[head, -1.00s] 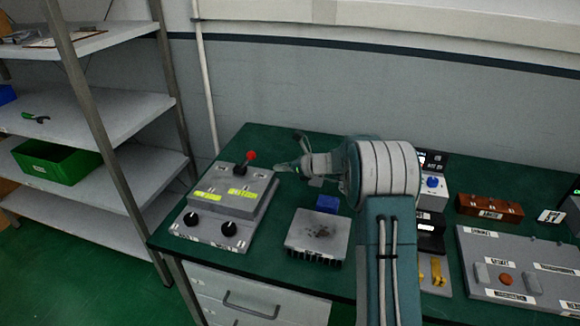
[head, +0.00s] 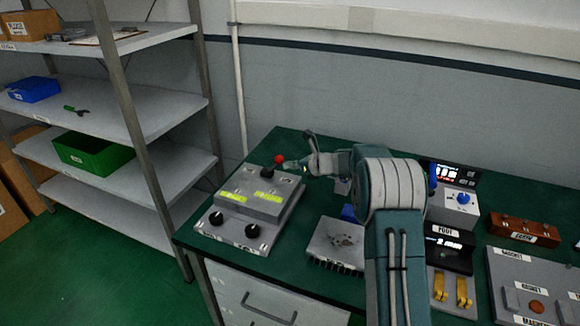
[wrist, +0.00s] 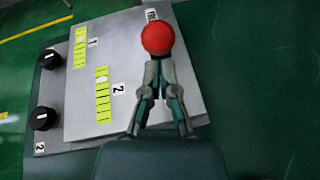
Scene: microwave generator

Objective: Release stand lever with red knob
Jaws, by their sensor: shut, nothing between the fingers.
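The lever's red knob (head: 279,158) stands up at the back of a grey stand (head: 262,199) with yellow-green labels and two black knobs. My gripper (head: 291,165) is just right of the red knob in the head view. In the wrist view the red knob (wrist: 158,38) is right beyond my gripper's fingertips (wrist: 159,64), which are together with nothing between them. The lever's stem is hidden there behind the knob and fingers. I cannot tell whether the fingertips touch the knob. The grey stand (wrist: 122,62) fills the left of the wrist view.
A device with a blue knob (head: 463,198), yellow levers (head: 452,289) and a brown box (head: 524,231) stand to the right. Shelves (head: 120,105) are on the left.

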